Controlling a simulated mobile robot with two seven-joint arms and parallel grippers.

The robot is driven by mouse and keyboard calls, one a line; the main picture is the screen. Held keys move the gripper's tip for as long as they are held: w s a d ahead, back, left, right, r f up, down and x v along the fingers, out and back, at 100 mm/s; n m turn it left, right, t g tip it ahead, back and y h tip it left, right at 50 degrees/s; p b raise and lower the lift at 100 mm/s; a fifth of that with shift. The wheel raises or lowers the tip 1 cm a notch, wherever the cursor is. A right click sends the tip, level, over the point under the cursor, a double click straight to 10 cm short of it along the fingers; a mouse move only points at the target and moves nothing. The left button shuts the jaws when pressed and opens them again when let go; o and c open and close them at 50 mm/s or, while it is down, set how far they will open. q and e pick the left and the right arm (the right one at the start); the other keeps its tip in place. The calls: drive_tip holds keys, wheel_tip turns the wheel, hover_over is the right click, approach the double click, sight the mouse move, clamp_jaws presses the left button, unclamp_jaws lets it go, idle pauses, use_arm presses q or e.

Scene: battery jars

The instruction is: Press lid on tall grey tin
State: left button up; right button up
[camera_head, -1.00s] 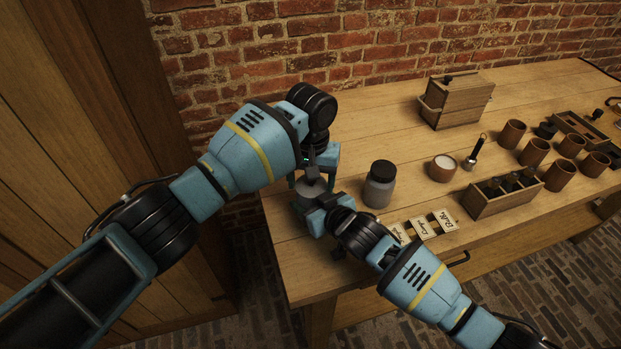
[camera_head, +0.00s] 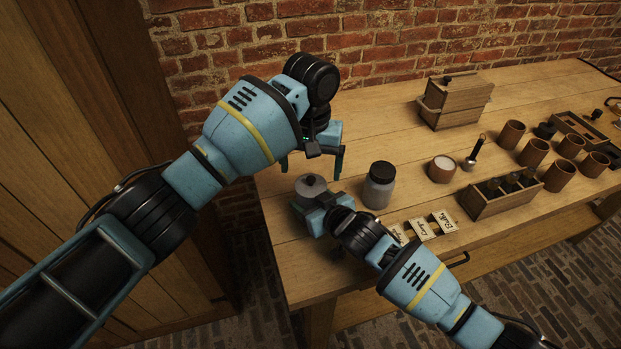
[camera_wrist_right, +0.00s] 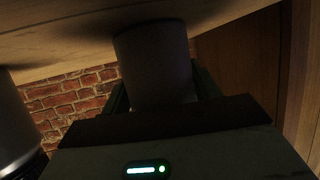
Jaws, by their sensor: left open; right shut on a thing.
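The tall grey tin (camera_wrist_right: 155,65) stands between the fingers of my right gripper (camera_head: 314,210), which is shut on it; the wrist view shows its dark side. In the head view, a grey lid (camera_head: 311,184) with a small dark knob lies on top of the tin and looks about level. I cannot tell how tightly it sits. The lid and my right gripper hide most of the tin there. My left gripper (camera_head: 311,164) is open and empty, above and behind the lid, apart from it.
Label cards (camera_head: 430,226), a white-filled pot (camera_head: 442,168), a wooden bottle rack (camera_head: 503,193) and several brown cups (camera_head: 535,152) are further right. A wooden box (camera_head: 456,100) stands behind.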

use_arm(q)
wheel_tip(320, 180, up, 6)
drive_tip(key=shift+r, duration=0.15)
use_arm(e)
drive_tip(key=shift+s, duration=0.1)
use_arm(q)
drive_tip(key=shift+w+a, duration=0.15)
use_arm(e)
drive_tip(key=o, duration=1.5)
drive_tip(key=shift+c, duration=0.2)
drive_tip(key=p+v, duration=0.1)
drive_tip(key=v, duration=0.5)
drive_tip(key=shift+v, duration=0.9)
use_arm(q)
wheel_tip(320, 180, up, 3)
drive_tip(key=shift+r+t, duration=0.1)
drive_tip(key=shift+t, duration=0.2)
use_arm(e)
drive_tip(key=shift+f, duration=0.15)
